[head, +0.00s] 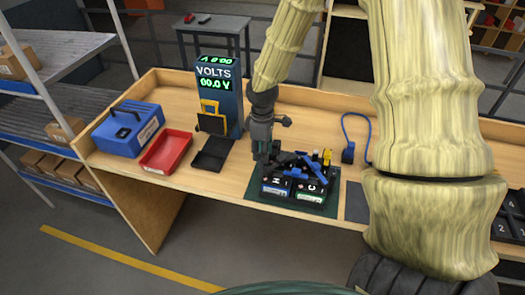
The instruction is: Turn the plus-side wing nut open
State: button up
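A dark battery-like block (294,198) with labelled front faces sits on a dark green mat on the workbench. Black and blue parts (308,172) crowd its top, with a small yellow piece (326,157) at the right. I cannot make out the plus-side wing nut or its marking among these small parts. My gripper (263,155), dark grey, hangs from my arm and points down at the left back edge of the block. Its fingertips are small and dark here, so contact and finger gap cannot be told.
Left of the block stand a black tray (210,155), a red tray (166,150), a blue toolbox (128,128) and a tall blue voltmeter (225,100) reading 00.0 V. A blue cable (369,132) lies behind right. My arm hides much of the bench's right side.

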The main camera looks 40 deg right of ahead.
notch_tip(320, 180, up, 12)
dwell(0.6)
jog(key=shift+f, duration=0.15)
dwell(0.4)
